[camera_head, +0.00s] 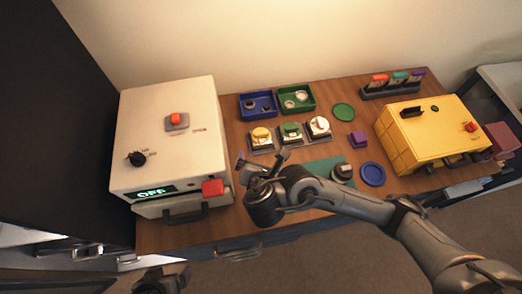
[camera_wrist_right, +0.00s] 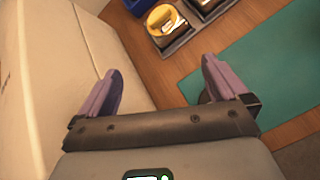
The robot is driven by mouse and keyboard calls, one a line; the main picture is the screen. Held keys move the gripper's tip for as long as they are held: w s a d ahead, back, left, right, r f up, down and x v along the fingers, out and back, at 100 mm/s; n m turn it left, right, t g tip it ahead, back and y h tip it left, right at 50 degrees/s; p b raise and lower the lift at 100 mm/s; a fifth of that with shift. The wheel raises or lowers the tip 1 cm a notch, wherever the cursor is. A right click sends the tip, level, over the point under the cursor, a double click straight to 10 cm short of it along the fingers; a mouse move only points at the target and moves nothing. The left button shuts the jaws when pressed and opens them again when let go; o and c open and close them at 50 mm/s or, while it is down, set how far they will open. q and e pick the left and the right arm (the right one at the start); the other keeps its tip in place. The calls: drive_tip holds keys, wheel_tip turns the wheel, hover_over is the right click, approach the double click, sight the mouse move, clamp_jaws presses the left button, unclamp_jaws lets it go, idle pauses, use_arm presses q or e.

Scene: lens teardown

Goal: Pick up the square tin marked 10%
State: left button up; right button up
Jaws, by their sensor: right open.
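No 10% marking can be read in either view, so I cannot tell which item is the square tin. A small purple block (camera_head: 358,139) sits right of the middle of the table. Three square dark holders carry a yellow-topped item (camera_head: 261,134), a green-topped item (camera_head: 291,129) and a white-topped item (camera_head: 319,125). My right gripper (camera_head: 262,161) is open and empty, above the table in front of the yellow-topped item. In the right wrist view its purple fingers (camera_wrist_right: 162,70) are apart, with the yellow-topped item (camera_wrist_right: 163,18) beyond them. My left gripper (camera_head: 161,281) shows partly at the bottom edge.
A cream machine (camera_head: 165,125) reading OFF stands left, close to my right gripper. A blue tray (camera_head: 258,115) and a green tray (camera_head: 306,107) lie behind the holders. A teal mat (camera_head: 322,168) lies in front. A yellow box (camera_head: 430,132) stands right.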

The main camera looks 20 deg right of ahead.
sight(261, 136)
drive_tip(key=w+d+f+n+b, duration=0.1)
drive_tip(key=w+f+b, duration=0.1)
drive_tip(key=w+d+f+n+t+h+b, duration=0.1)
drive_tip(key=w+b, duration=0.1)
drive_tip(key=w, duration=0.1)
drive_tip(key=w+d+f+n+b, duration=0.2)
drive_tip(key=w, duration=0.1)
drive_tip(key=shift+f+t, duration=0.3)
drive_tip(key=shift+f, duration=0.05)
drive_tip(key=b+x, duration=0.1)
drive_tip(key=x, duration=0.1)
drive_tip(key=b+x, duration=0.2)
drive_tip(key=shift+w+f, duration=0.1)
drive_tip(key=shift+f, duration=0.25)
drive_tip(key=shift+w+d+b, duration=0.1)
drive_tip(key=shift+w+b, duration=0.25)
drive_tip(key=shift+b, duration=0.05)
use_arm(q)
wheel_tip(261, 136, down, 12)
drive_tip(key=shift+r, duration=0.15)
drive_tip(key=shift+a, duration=0.15)
use_arm(e)
drive_tip(key=c, duration=1)
use_arm(q)
drive_tip(key=shift+r, duration=0.1)
use_arm(e)
drive_tip(key=shift+o, duration=0.2)
